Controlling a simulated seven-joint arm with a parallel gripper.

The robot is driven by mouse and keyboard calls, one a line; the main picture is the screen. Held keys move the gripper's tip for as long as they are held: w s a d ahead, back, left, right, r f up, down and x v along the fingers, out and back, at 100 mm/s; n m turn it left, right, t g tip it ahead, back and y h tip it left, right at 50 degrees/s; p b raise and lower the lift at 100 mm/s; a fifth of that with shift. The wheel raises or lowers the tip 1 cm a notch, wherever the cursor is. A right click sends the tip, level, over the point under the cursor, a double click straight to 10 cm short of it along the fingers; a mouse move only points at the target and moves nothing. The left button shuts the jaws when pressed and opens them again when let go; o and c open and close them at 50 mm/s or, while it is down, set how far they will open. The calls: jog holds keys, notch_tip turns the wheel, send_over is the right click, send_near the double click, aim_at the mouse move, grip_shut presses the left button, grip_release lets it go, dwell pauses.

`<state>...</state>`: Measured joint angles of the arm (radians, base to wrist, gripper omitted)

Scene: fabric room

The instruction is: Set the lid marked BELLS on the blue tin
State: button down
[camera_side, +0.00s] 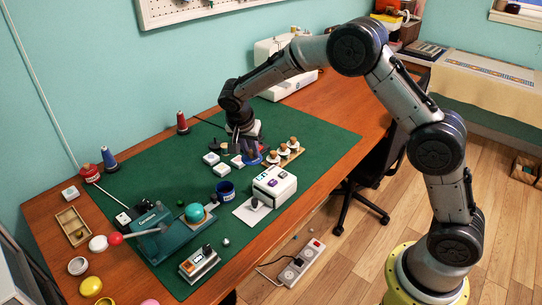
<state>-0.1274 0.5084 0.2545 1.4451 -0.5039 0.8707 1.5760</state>
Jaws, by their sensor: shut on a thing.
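The blue tin (225,191) stands on the green mat near the middle of the work area, and its top looks open. My gripper (246,147) points down over the far part of the mat, behind and a little right of the tin. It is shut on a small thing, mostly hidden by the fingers. A blue round piece (252,159) shows just below the fingers; I cannot tell whether it is the held thing. No BELLS lettering is readable at this size.
Small white pieces (211,158) lie left of my gripper. A rack of corked jars (285,152) stands close on its right. A white box (274,184) is right of the tin, and a teal machine (158,234) is left. The mat's far right is clear.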

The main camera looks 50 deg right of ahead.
jog(key=w+a+f+n, duration=0.2)
jog(key=w+a+f, duration=0.1)
jog(key=w+a, duration=0.3)
jog(key=shift+t, duration=0.3)
jog(key=shift+a+f, duration=0.1)
jog(key=shift+f, duration=3.05)
jog(key=shift+f, duration=0.65)
jog(key=c, duration=1)
grip_release()
jog(key=shift+r, duration=0.1)
jog(key=v, duration=1.1)
jog(key=shift+d, duration=0.2)
